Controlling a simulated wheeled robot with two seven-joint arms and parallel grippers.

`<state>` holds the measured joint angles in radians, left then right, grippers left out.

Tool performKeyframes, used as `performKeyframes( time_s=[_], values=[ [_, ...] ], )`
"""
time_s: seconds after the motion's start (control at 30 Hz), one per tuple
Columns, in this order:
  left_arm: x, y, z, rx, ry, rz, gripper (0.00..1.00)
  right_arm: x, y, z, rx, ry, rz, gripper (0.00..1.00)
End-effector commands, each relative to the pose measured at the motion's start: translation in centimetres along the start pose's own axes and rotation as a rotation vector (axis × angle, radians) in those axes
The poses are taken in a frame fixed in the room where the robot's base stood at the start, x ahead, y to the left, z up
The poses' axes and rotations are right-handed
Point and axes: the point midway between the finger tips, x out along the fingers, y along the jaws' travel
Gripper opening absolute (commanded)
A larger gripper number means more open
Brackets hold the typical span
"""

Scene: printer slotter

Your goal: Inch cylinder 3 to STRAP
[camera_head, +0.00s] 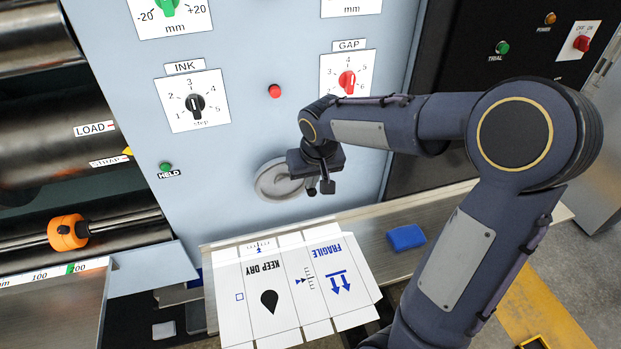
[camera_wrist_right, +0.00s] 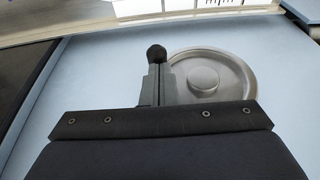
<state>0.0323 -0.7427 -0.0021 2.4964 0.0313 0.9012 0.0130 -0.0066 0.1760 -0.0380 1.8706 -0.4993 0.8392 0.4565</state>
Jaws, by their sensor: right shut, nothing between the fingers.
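A dark cylinder (camera_head: 45,140) at the left carries a LOAD label (camera_head: 92,129) and a lower label (camera_head: 110,161) that appears to read STRAP. A yellow pointer (camera_head: 127,152) sits at the panel edge, close to the lower label. A round grey handwheel (camera_head: 279,181) is on the light-blue panel; it also shows in the right wrist view (camera_wrist_right: 235,75). My right gripper (camera_head: 320,188) is shut and empty in front of the handwheel's right side; its fingers (camera_wrist_right: 157,68) overlap the disc's edge. I cannot tell whether they touch it. My left gripper is out of view.
The panel has an INK dial (camera_head: 195,105), a GAP dial (camera_head: 347,84), a red button (camera_head: 274,91) and a green HELD lamp (camera_head: 166,167). Below lie a printed carton blank (camera_head: 290,288) and a blue block (camera_head: 405,238) on a metal ledge. An orange collar (camera_head: 67,232) sits on a shaft.

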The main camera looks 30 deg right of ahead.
Motion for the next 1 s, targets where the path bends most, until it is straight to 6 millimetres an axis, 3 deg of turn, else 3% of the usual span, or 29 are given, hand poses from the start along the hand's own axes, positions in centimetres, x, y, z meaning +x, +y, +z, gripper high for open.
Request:
performKeyframes(
  time_s=[0.6, 1.0],
  values=[
    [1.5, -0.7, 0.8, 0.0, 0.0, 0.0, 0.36, 1.8, 0.8, 0.6, 0.067, -0.004, -0.212, 0.0],
    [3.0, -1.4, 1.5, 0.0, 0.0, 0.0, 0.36, 3.3, 1.2, 1.0, 0.062, -0.004, -0.206, 0.0]
  ],
)
